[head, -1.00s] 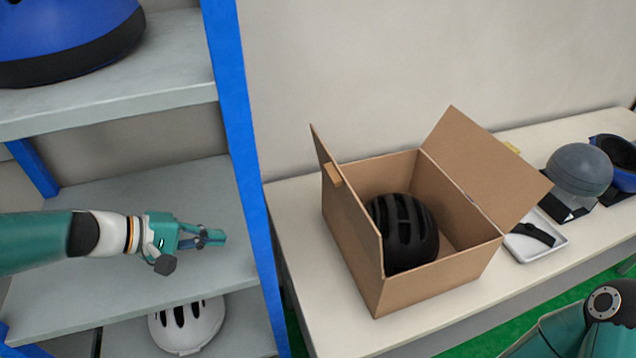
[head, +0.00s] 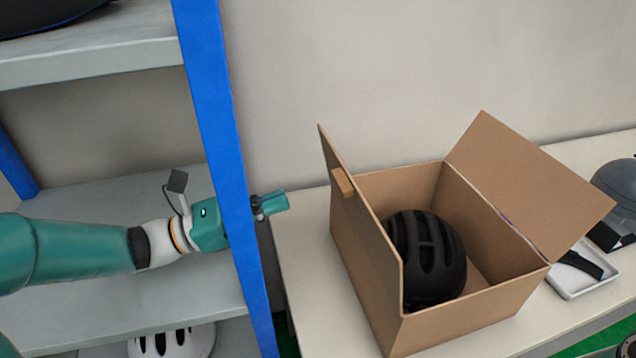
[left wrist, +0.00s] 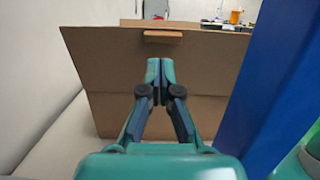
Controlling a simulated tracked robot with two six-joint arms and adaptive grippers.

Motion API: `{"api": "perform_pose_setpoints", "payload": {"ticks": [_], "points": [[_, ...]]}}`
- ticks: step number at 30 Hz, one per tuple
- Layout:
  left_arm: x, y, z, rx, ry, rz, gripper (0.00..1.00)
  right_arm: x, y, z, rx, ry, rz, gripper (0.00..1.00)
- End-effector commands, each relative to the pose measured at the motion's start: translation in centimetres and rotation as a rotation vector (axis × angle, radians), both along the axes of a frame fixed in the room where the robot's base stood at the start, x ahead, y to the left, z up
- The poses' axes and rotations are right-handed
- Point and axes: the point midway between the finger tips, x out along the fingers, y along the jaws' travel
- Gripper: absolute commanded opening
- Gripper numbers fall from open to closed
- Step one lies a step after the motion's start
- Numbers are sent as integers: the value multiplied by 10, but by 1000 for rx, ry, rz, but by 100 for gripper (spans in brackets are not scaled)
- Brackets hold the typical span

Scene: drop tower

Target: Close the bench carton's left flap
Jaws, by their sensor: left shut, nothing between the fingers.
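The open cardboard carton (head: 460,326) stands on the bench with a black helmet (head: 425,255) inside. Its left flap (head: 354,215) stands up nearly vertical, with a small wooden tab (head: 343,182) near its top edge. Its right flap (head: 530,185) leans outward to the right. My left gripper (head: 275,203) is shut and empty, left of the carton and apart from it, with the blue post in front of its wrist. In the left wrist view the shut fingertips (left wrist: 160,68) point at the outer face of the left flap (left wrist: 215,65), below the tab (left wrist: 163,37).
A blue shelf post (head: 222,150) stands close beside my left arm, with grey shelves (head: 110,235) to its left. A white helmet (head: 175,342) sits on the lower shelf. A white tray (head: 580,275) and a grey helmet (head: 615,185) are right of the carton. The bench (head: 300,240) is bare left of the carton.

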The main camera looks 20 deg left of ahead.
Motion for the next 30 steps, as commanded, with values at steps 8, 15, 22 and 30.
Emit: {"api": "perform_pose_setpoints", "payload": {"ticks": [8, 15, 22, 30], "points": [[29, -44, 12, 0, 1, -2, 0, 0, 0, 11, 0, 0, 0, 100], [41, -61, 15, 1, 0, 1, 0, 0, 0, 15, 0, 0, 0, 100], [42, -62, 15, 2, -1, 3, 0, 0, 0, 15, 0, 0, 0, 100], [44, -64, 19, 18, 10, 1, 0, 0, 0, 23, 0, 0, 0, 100]]}}
